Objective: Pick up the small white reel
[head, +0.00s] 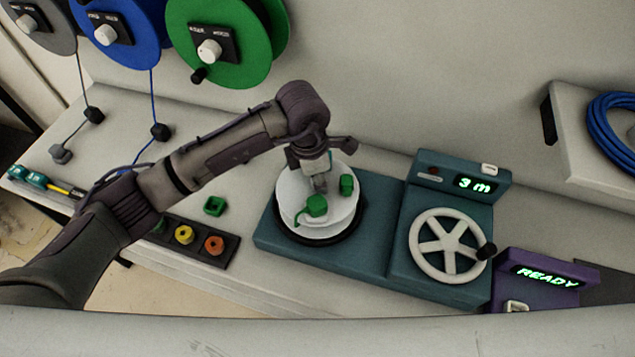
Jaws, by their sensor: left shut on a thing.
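The small white reel (333,218) sits on the teal winding machine (375,240), over a dark round base. Two green clips or blocks show on it, one at its front left (316,206) and one at its right (346,184). My left gripper (320,186) comes down from above at the middle of the reel. Its fingers are shut on the reel's centre part, though the contact is partly hidden by the gripper. I cannot tell whether the reel is clear of its base. My right gripper is not in view.
A white handwheel (448,246) and a "3 m" display (475,184) are on the machine's right. A purple "READY" box (545,279) stands beside it. A dark tray (197,241) with coloured pieces and a loose green piece (214,206) lie left. Large reels hang behind.

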